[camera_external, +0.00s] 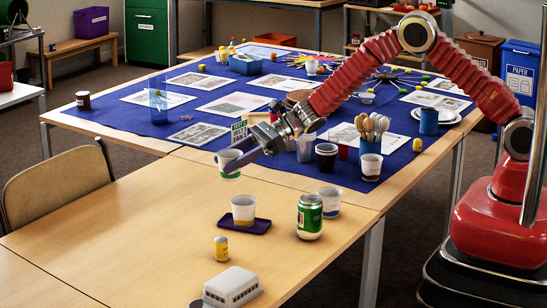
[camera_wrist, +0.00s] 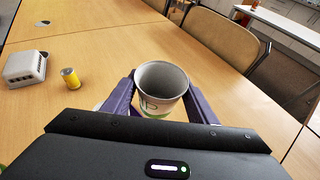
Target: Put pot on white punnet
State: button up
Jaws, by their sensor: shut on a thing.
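My gripper (camera_external: 238,161) is shut on a white pot (camera_external: 229,172) with a green band, its fingers on either side. The pot is upright and appears to be above the bare wooden table. In the wrist view the pot (camera_wrist: 161,88) sits between the purple fingers, its open mouth showing. What looks like the white punnet (camera_external: 232,287), a slotted white box seemingly turned upside down, lies at the table's near edge. It is well apart from my gripper. The punnet also shows at the far left of the wrist view (camera_wrist: 24,67).
A small yellow can (camera_external: 221,249) stands near the punnet. A second pot (camera_external: 243,209) stands on a purple tray (camera_external: 262,227), beside a green can (camera_external: 310,217). Cups crowd the blue cloth (camera_external: 190,133) behind. The table's left side is mostly clear; a chair (camera_external: 62,190) stands there.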

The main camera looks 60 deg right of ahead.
jog(key=s+a+r+n+g+y, duration=0.1)
jog(key=s+a+r+n+g, duration=0.1)
jog(key=s+a, duration=1)
jog(key=s+a+r+n+g+y, duration=0.1)
jog(key=s+a+n+g, duration=0.4)
jog(key=s+a, duration=0.8)
jog(key=a+r, duration=0.1)
jog(key=a, duration=0.5)
jog(key=shift+s+g, duration=0.15)
jog(key=shift+g, duration=0.25)
send_over(239, 273)
jog(key=shift+f, duration=3.15)
jog(key=shift+f, duration=0.1)
jog(key=shift+f, duration=1.75)
jog(key=shift+f, duration=0.1)
